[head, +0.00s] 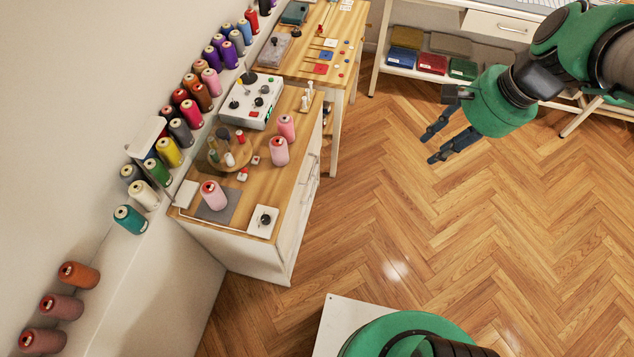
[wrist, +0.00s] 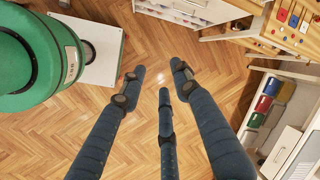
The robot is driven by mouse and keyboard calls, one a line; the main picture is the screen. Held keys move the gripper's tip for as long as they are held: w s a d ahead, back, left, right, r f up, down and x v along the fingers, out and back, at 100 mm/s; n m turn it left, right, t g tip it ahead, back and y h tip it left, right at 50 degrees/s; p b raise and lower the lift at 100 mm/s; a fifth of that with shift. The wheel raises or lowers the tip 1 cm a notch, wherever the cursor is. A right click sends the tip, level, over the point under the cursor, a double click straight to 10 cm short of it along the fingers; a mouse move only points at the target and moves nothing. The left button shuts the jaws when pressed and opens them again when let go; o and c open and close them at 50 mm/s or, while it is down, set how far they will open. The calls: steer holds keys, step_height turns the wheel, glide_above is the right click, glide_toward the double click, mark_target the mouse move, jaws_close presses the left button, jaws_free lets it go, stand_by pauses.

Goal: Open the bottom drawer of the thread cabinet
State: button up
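The thread cabinet (head: 285,240) is white with a wooden top and stands against the left wall in the head view. Its drawer side faces right and is seen at a steep angle, with handles (head: 312,166) near its far end. No drawer visibly stands out; the lowest part is hard to make out. Part of its front also shows at the top edge of the wrist view (wrist: 225,12). My gripper (head: 433,147) is open and empty above the floor, well right of the cabinet. Its three dark blue fingers are spread apart in the wrist view (wrist: 160,78).
Thread spools (head: 279,151) and a white control box (head: 250,100) stand on the cabinet top. A wooden table (head: 300,62) adjoins its far end. A white shelf unit with folded cloths (head: 432,64) is at the back. The herringbone floor (head: 400,215) between is clear.

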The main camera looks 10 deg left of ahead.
steer(key=w+a+f+m+g+y+b, duration=0.1)
steer(key=w+a+f+m+g+y, duration=0.1)
steer(key=w+a+f+m, duration=0.5)
steer(key=w+a+f+m+g+y, duration=0.1)
steer(key=w+f+m+y, duration=0.3)
steer(key=f, duration=0.8)
steer(key=w+a+f+m+g+y+b, duration=0.1)
steer(key=w+a+f+m+g, duration=0.2)
steer(key=w+f, duration=0.5)
steer(key=a+f+m+t+y+b, duration=0.1)
steer(key=f+m, duration=0.6)
steer(key=f, duration=1.1)
steer(key=a+f+m+t+y, duration=0.3)
steer(key=f+m, duration=0.5)
steer(key=f, duration=1.1)
steer(key=shift+a+t+y+b, duration=0.4)
steer(key=shift+a+y, duration=0.2)
steer(key=shift+a, duration=0.5)
steer(key=shift+a+f, duration=0.1)
steer(key=shift+a, duration=0.05)
steer(key=b+x, duration=0.2)
steer(key=x, duration=1.1)
steer(key=shift+a, duration=0.25)
jaws_close()
